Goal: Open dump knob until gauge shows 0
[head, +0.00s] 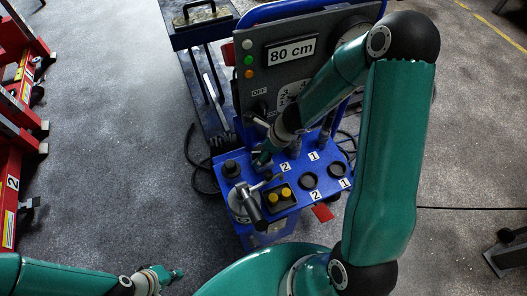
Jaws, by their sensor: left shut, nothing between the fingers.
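A trolley unit has a blue console top (290,214) with a black knob (232,168) at its left and a grey lever handle (250,206) over a round light disc. I cannot tell which control is the dump knob. A round dial (352,28) on the upright panel is partly hidden by my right arm; its reading is not legible. My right gripper (262,160) is low over the console's back left, right of the black knob; its fingers are too small and dark to read. My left gripper (176,273) is shut and empty at the bottom, away from the console.
The grey panel carries an "80 cm" display (291,50) and coloured lamps (248,59). Yellow buttons (281,194) and black ring sockets (309,180) are on the console. Black cables lie around the unit. Red lift equipment (18,100) stands at left. Floor between is clear.

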